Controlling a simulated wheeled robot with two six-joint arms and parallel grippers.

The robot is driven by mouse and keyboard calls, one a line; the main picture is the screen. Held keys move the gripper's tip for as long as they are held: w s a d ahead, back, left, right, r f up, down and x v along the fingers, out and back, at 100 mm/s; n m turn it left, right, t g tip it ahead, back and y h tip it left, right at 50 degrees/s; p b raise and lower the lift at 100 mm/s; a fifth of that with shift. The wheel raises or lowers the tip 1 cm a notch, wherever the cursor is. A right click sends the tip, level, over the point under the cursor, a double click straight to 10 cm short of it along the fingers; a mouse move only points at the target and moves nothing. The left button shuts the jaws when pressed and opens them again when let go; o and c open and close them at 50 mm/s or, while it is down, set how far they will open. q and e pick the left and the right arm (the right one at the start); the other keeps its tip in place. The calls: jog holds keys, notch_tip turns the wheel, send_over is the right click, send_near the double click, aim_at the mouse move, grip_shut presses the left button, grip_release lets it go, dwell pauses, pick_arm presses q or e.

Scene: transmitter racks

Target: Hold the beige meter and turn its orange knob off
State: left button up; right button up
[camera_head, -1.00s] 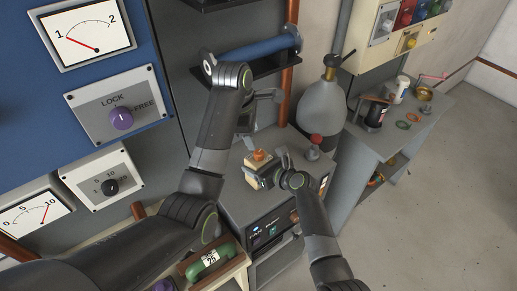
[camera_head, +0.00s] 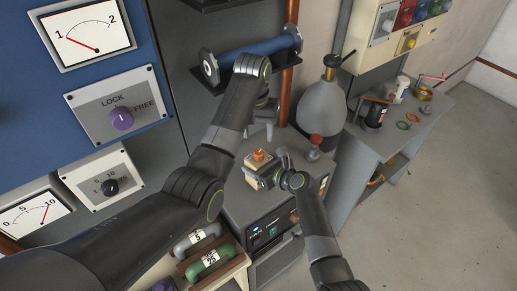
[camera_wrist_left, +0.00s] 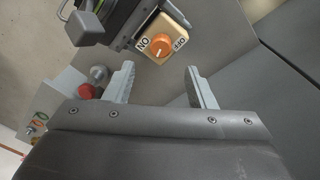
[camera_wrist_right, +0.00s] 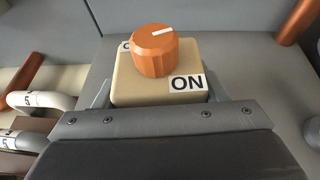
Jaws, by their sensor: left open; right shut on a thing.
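The beige meter (camera_head: 252,182) is at the grey cabinet's top, with an orange knob (camera_head: 259,155) on it. My right gripper (camera_head: 274,170) is shut on the meter. In the right wrist view the beige body (camera_wrist_right: 150,90) sits between the fingers, with an ON label near and another label mostly hidden behind the orange knob (camera_wrist_right: 153,52). My left gripper (camera_head: 261,137) is open, pointing down above the knob. In the left wrist view its empty fingers (camera_wrist_left: 160,70) are apart, with the knob (camera_wrist_left: 162,48) just beyond them, between ON and OFF labels.
A red-knobbed post (camera_head: 315,142) and a grey bottle (camera_head: 322,110) stand right of the meter. A blue cylinder (camera_head: 245,55) lies on a shelf behind. Green and grey handles (camera_head: 210,260) sit in a rack at the front. A copper pipe (camera_head: 288,80) runs up the wall.

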aim_at(258, 152)
pick_arm(q)
jog(key=m, duration=0.6)
jog(key=shift+w+d+f+y, duration=0.1)
jog(key=shift+y, duration=0.2)
notch_tip(258, 152, down, 7)
jog(key=shift+f, duration=0.2)
jog(key=c, duration=1)
